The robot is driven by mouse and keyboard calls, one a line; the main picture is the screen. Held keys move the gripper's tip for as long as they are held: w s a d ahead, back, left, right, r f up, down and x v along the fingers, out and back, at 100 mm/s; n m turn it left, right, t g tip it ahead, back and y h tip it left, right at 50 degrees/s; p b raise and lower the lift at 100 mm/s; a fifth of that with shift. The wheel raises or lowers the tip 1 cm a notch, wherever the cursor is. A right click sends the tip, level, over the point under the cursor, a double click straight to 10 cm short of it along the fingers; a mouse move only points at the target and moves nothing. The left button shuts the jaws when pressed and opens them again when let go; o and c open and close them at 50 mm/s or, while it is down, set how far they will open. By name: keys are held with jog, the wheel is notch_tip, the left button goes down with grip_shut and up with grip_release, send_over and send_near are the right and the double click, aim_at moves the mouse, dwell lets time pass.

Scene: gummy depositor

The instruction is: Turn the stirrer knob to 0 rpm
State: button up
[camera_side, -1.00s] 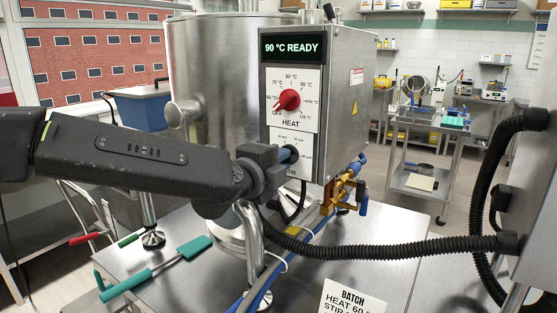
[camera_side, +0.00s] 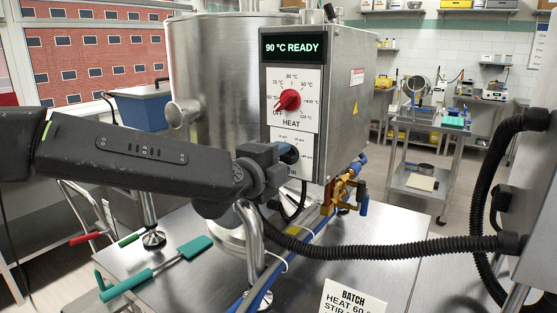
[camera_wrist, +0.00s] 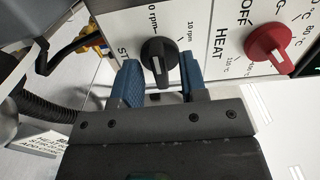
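The stirrer knob (camera_wrist: 158,54) is black and sits on the white STIR panel, which carries rpm marks. In the wrist view it lies between the blue fingertips of my gripper (camera_wrist: 160,78), a small gap showing on each side. The gripper is open. A pale line shows on the knob's lower part; which mark it points at is hard to tell. In the side view my gripper (camera_side: 288,153) is at the STIR panel (camera_side: 302,142) and hides the knob. The heat knob (camera_side: 288,100) is red, above it; it also shows in the wrist view (camera_wrist: 269,43).
The display (camera_side: 295,47) reads 90 °C READY. A steel kettle (camera_side: 205,75) stands left of the control box (camera_side: 345,100). A black corrugated hose (camera_side: 390,247) crosses in front. A brass valve (camera_side: 343,190) sits below right. A teal spatula (camera_side: 150,270) and a batch card (camera_side: 350,298) are on the table.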

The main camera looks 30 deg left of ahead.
jog(key=s, duration=1.3)
jog(key=shift+s, duration=0.4)
jog(key=s+a+f+n+g+y, duration=0.3)
jog(key=a+n, duration=0.1)
jog(key=a, duration=0.3)
jog(key=s+a+f+n+g+y, duration=0.3)
jog(key=s+a+n, duration=0.1)
jog(key=a+n, duration=0.15)
jog(key=s+f+n+g+h, duration=0.4)
jog(key=s+n+g+h, duration=0.2)
jog(key=s, duration=0.5)
jog(key=shift+s+d+f+n, duration=0.15)
jog(key=shift+s+d+n, duration=0.05)
jog(key=shift+n, duration=0.95)
